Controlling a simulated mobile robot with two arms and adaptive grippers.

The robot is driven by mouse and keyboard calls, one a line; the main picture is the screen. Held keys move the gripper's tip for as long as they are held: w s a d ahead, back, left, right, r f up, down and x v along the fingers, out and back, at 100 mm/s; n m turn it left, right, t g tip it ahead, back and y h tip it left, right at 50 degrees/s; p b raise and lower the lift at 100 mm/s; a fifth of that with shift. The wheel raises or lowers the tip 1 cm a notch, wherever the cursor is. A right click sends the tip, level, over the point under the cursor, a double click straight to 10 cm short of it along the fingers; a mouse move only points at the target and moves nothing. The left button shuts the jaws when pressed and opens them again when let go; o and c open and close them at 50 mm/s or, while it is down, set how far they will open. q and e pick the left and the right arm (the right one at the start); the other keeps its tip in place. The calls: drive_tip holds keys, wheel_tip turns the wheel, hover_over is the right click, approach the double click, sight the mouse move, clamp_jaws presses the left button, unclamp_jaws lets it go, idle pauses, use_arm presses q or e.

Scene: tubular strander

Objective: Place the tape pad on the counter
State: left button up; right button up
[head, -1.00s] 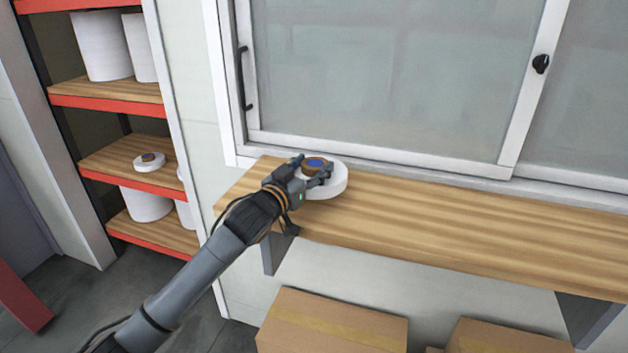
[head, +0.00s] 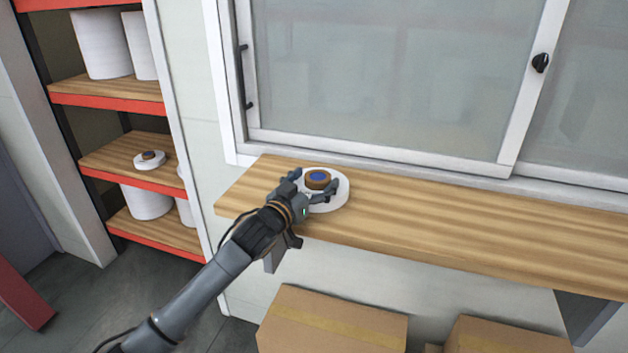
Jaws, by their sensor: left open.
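A white round tape pad (head: 341,198) with a brown, blue-centred core (head: 318,179) on top lies flat on the wooden counter (head: 450,228), near its left end. My left gripper (head: 314,188) is open at the pad's near left side, with its fingers spread on either side of the brown core. Part of the pad is hidden behind the gripper. I cannot tell whether the fingers touch it. My right gripper is out of view.
A similar white pad (head: 150,162) lies on a shelf of the red-edged rack (head: 120,103) at left, with large white rolls on other shelves. A sliding window (head: 380,80) rises behind the counter. Cardboard boxes (head: 330,322) stand below. The counter's right side is clear.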

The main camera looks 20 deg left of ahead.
use_arm(q)
drive_tip(key=shift+r, duration=0.1)
drive_tip(key=shift+s, duration=0.15)
drive_tip(key=b+v, duration=0.1)
drive_tip(key=v, duration=1)
drive_tip(key=shift+s+a, duration=0.2)
drive_tip(key=shift+s, duration=0.15)
